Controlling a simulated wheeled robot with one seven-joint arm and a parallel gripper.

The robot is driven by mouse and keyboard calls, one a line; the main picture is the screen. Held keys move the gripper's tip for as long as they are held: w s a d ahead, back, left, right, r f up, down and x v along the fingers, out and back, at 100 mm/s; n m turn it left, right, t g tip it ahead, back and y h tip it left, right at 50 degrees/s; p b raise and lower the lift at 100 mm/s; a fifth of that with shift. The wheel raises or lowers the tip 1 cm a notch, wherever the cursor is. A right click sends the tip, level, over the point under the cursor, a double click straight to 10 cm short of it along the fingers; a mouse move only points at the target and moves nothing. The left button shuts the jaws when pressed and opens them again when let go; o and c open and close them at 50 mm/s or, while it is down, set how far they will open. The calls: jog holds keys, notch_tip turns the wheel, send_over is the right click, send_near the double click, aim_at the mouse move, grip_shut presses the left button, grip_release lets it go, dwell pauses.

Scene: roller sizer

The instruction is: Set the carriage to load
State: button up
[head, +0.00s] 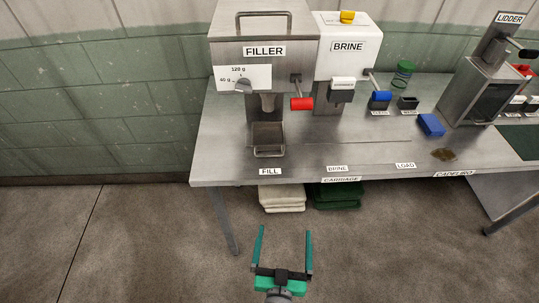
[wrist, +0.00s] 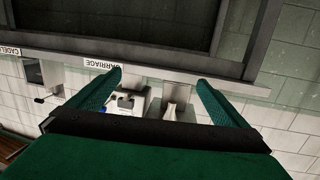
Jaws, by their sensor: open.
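The carriage (head: 268,139) is a small steel tray with a front handle bar. In the head view it stands under the filler's spout, behind the FILL label (head: 270,172). The BRINE label (head: 337,168) and the LOAD label (head: 405,165) lie farther right along the front of the steel table (head: 222,150). The CARRIAGE label (head: 342,180) is on the table's front edge; it also shows inverted in the wrist view (wrist: 102,64). My gripper (head: 284,231) has green fingers, is open and empty, and is in front of the table, apart from the carriage. Its fingers also show in the wrist view (wrist: 160,82).
The filler (head: 263,65) and its red-handled lever (head: 302,103) overhang the carriage. The brine unit (head: 347,46) stands to its right. A blue block (head: 431,125), a brown patch (head: 444,154) and the lidder (head: 483,90) are farther right. White and green stacks are under the table.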

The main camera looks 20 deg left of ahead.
aim_at(270, 157)
jog(key=w+a+r+y, duration=0.1)
jog(key=w+a+r, duration=0.1)
jog(key=w, duration=0.2)
jog(key=w+a+r+n+y, duration=0.1)
jog(key=w+a+r, duration=0.1)
jog(key=w, duration=0.3)
jog(key=w+a+r+n+y, duration=0.1)
jog(key=w+a+r, duration=0.2)
jog(key=w, duration=0.1)
jog(key=shift+w+a+t, duration=0.15)
jog(key=shift+a+t, duration=0.1)
jog(key=shift+t, duration=0.05)
jog(key=x, duration=1)
jog(key=shift+w+f, duration=0.15)
jog(key=shift+w, duration=0.15)
jog(key=c, duration=1.5)
